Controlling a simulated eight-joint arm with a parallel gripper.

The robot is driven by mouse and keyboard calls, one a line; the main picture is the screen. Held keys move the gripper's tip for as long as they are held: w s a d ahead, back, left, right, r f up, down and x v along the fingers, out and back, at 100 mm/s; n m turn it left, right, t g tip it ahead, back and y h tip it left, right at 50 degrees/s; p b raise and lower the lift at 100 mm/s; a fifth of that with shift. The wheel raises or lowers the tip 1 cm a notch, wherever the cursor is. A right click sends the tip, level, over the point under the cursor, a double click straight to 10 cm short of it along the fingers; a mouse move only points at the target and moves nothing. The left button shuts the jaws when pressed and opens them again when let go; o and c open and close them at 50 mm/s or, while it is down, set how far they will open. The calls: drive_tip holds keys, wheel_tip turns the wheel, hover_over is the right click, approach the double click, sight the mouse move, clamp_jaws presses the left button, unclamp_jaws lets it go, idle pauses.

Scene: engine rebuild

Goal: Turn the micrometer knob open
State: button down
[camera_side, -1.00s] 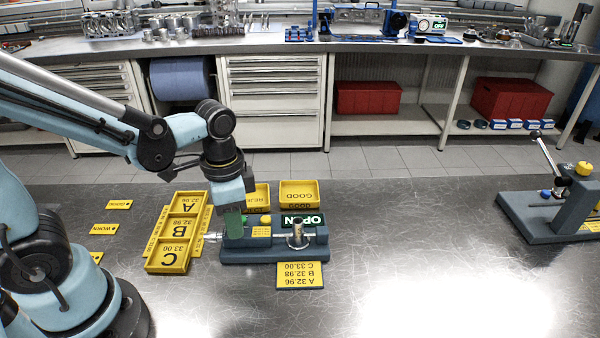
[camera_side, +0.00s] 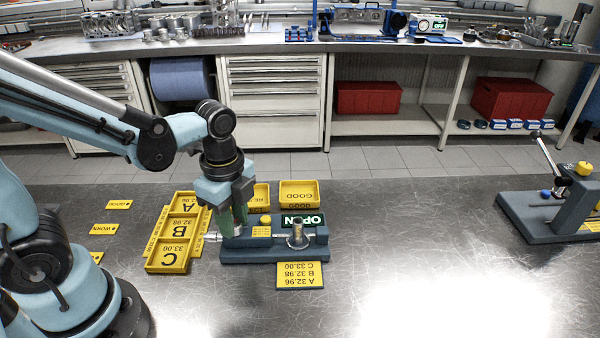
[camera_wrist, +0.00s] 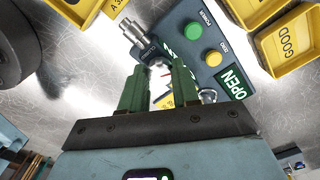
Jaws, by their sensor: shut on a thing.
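The micrometer fixture has a grey-blue base (camera_side: 275,254) on the metal table. My gripper (camera_side: 236,231) points down at its left end, and its green fingers are turned at an angle to the base. In the wrist view the fingers (camera_wrist: 160,72) straddle a small pale knob with a red mark (camera_wrist: 157,67) on the fixture; the fingers hide most of it. The silver micrometer spindle end (camera_side: 212,237) sticks out to the left, outside the fingers. The lit sign (camera_side: 303,221) reads OPEN. A ring-shaped metal part (camera_side: 298,236) stands at the right end.
A yellow tray with compartments A, B and C (camera_side: 163,240) stands close on the left. The GOOD bin (camera_side: 299,193) and another yellow bin stand behind the fixture. A yellow size card (camera_side: 301,282) lies in front. A second fixture (camera_side: 530,228) is far right. Clear table lies between.

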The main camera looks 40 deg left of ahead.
drive_tip(key=shift+m, duration=0.5)
drive_tip(key=c, duration=0.8)
unclamp_jaws()
drive_tip(key=shift+r, duration=6.05)
